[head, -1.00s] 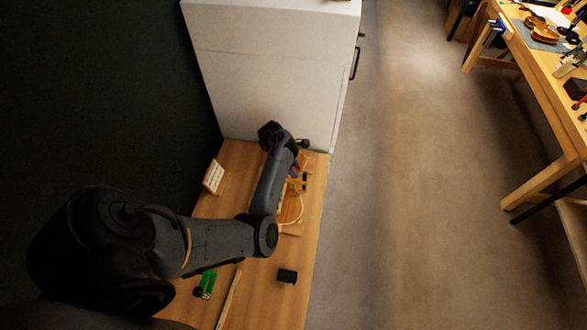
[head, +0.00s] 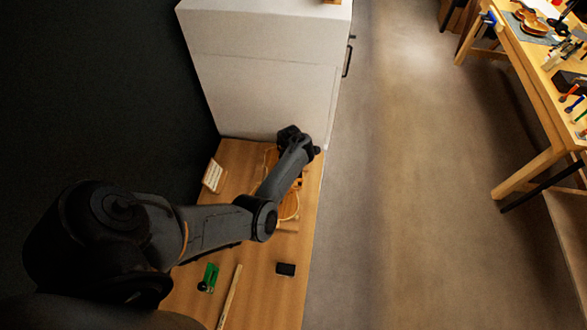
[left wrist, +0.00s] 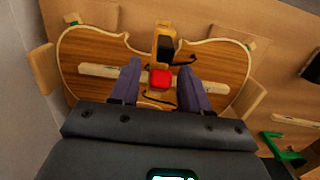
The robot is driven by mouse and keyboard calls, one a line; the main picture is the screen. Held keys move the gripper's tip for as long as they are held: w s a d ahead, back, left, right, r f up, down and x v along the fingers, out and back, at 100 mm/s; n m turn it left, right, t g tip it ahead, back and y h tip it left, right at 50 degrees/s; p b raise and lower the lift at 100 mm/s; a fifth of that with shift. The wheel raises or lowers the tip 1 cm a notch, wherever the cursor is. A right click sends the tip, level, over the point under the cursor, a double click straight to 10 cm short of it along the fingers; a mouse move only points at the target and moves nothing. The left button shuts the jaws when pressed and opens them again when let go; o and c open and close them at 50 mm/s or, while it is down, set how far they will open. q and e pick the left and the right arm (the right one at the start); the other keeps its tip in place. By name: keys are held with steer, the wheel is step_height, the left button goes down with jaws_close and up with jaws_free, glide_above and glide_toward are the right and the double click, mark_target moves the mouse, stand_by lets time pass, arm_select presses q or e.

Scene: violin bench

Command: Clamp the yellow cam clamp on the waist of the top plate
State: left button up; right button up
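The top plate (left wrist: 100,57) lies in its frame in the left wrist view, with a pale edge and inward-curving waist. At the waist stands a clamp with a yellow-orange end (left wrist: 164,28), a black block and a red square part (left wrist: 160,79). My left gripper (left wrist: 159,80) has its two purple fingers spread, one on each side of the red part, with gaps showing. Whether the clamp presses on the plate I cannot tell. In the head view my arm hides most of the plate (head: 289,207) and the clamp. My right gripper is not in view.
Wooden blocks (left wrist: 43,73) surround the plate. A green tool (head: 209,276), a wooden strip (head: 230,297) and a small black block (head: 286,269) lie nearer on the bench. A pale rack (head: 213,176) stands at left. A white cabinet (head: 265,70) bounds the far end.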

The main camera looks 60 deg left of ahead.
arm_select(q)
steer(key=shift+r, duration=0.1)
step_height(320, 180, up, 11)
steer(key=p, duration=0.4)
steer(key=shift+s+a+f, duration=0.2)
steer(key=shift+s+a, duration=0.05)
stand_by(0.4)
